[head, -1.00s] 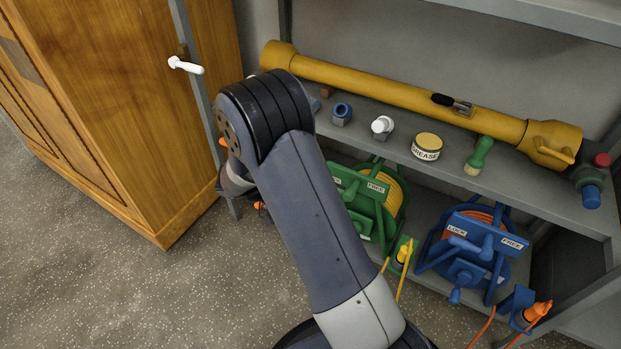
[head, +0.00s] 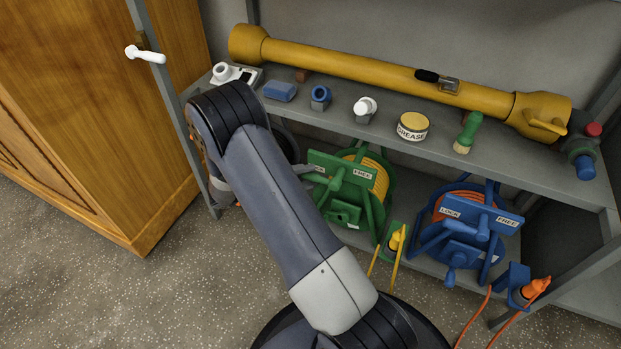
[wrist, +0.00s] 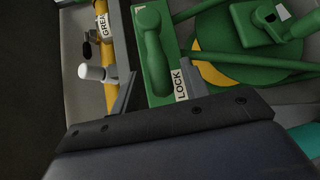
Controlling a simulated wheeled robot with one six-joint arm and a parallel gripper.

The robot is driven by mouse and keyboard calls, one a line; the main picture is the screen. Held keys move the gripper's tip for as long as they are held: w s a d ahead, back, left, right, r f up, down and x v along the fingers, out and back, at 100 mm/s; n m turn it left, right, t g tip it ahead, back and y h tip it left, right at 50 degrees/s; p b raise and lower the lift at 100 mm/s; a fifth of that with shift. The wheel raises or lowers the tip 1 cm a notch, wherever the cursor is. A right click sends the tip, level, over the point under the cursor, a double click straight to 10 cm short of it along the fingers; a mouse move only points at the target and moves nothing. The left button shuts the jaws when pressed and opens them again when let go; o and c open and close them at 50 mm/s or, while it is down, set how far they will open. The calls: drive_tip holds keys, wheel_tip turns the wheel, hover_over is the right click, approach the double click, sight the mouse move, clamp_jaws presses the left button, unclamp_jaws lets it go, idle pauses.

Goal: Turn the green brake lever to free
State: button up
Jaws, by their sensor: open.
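The green reel (head: 372,200) sits on the lower shelf with a green plate labelled LOCK and FREE. Its green brake lever (head: 337,178) lies across that plate. In the wrist view the lever (wrist: 155,45) points toward my gripper, beside the LOCK label (wrist: 181,85); the FREE label is not visible there. My gripper (head: 311,173) is at the LOCK end of the plate, mostly behind my arm in the head view. In the wrist view its open fingers (wrist: 160,88) stand apart on either side of the plate's near end. I cannot tell whether they touch anything.
A blue reel (head: 466,243) with its own LOCK and FREE plate stands to the right. A yellow plug (head: 395,240) stands between the reels. The upper shelf above holds a grease tin (head: 413,126), a green-handled brush (head: 467,132) and a long yellow tube (head: 380,80). A wooden cabinet (head: 90,120) stands left.

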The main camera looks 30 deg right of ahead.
drive_tip(key=shift+s+d+f, duration=0.15)
drive_tip(key=shift+d, duration=0.9)
clamp_jaws()
